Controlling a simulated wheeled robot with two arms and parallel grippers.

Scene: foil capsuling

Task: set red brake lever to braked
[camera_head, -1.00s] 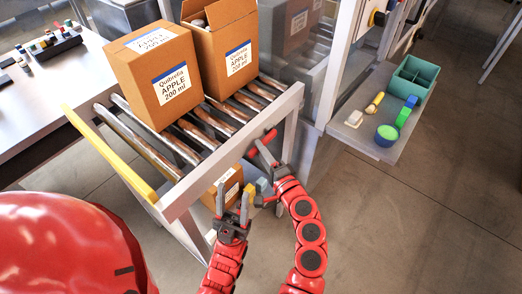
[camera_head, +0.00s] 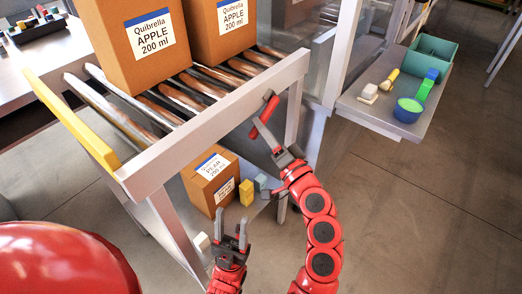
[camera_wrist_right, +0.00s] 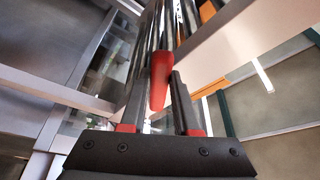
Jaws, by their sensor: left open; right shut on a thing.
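The red brake lever (camera_head: 265,115) is at the right end of the roller conveyor frame, near the front rail. Its red handle (camera_wrist_right: 161,80) also shows in the right wrist view, between the fingers. My right gripper (camera_head: 267,133) is at the lever and shut on it; the fingers partly hide it in the head view. My left gripper (camera_head: 231,243) is open and empty, low in front of the conveyor, apart from the lever. The lever's pivot and any braked marking cannot be made out.
Cardboard boxes (camera_head: 150,38) stand on the conveyor rollers (camera_head: 140,118). The front rail (camera_head: 215,125) runs below them. A smaller box (camera_head: 212,180) and small blocks (camera_head: 246,192) sit on a shelf beneath. A side table (camera_head: 385,118) at the right holds a green bin (camera_head: 432,55).

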